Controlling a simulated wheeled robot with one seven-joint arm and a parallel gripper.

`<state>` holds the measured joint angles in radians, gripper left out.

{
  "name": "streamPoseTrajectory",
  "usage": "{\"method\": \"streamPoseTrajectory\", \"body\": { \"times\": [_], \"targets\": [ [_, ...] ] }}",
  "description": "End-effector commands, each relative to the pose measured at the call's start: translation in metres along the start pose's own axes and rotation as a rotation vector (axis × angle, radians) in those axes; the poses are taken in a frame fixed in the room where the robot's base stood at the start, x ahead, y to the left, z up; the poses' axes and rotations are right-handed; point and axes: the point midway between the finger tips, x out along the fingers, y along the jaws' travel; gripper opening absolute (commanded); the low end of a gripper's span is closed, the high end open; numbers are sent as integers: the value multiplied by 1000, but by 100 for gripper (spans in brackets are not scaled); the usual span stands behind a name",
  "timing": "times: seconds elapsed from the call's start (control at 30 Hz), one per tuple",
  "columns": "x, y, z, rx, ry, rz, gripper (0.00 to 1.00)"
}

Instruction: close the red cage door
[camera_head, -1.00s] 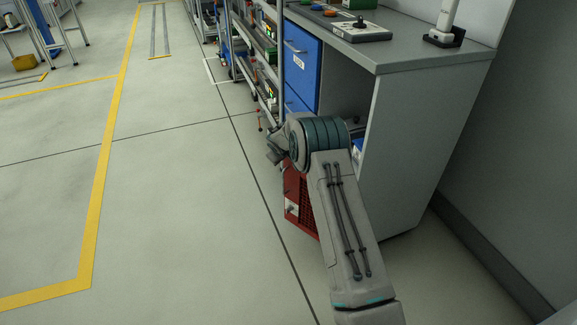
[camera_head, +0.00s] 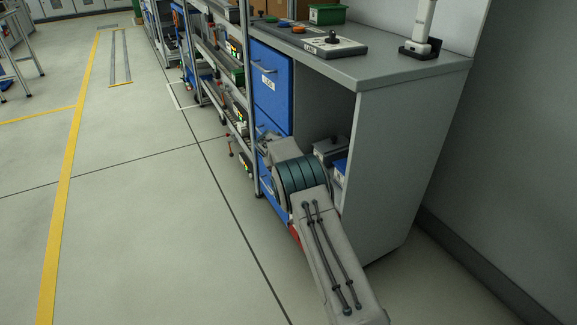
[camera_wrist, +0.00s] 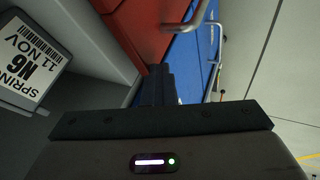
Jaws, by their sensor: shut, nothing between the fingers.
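The red cage door shows in the wrist view as a smooth red panel (camera_wrist: 150,28) at the top, with a metal handle (camera_wrist: 188,18) near its right edge. In the head view only a small red patch of it (camera_head: 295,236) shows beside my forearm; my arm hides the rest. How far it stands open I cannot tell. My gripper (camera_wrist: 157,75) is shut and empty, its dark fingertips close to the lower edge of the red panel. Whether they touch it I cannot tell. In the head view the fingers are hidden behind my arm.
The grey cabinet (camera_head: 400,170) has an open compartment holding a labelled bin (camera_wrist: 32,58). Blue drawers (camera_head: 271,85) with metal handles stand beside it. A control panel (camera_head: 333,46) lies on the worktop. Shelving (camera_head: 215,60) runs to the back left. The floor (camera_head: 130,220) at left is clear.

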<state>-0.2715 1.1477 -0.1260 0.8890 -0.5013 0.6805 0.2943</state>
Motion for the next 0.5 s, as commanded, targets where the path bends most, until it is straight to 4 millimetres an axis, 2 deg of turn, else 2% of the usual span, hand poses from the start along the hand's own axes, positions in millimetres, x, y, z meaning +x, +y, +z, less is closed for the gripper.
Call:
{"method": "streamPoseTrajectory", "body": {
  "times": [0.3, 0.5],
  "targets": [
    [3, 8, 1, 5, 0, 10, 0],
    [2, 6, 1, 6, -1, 12, 0]
  ]
}}
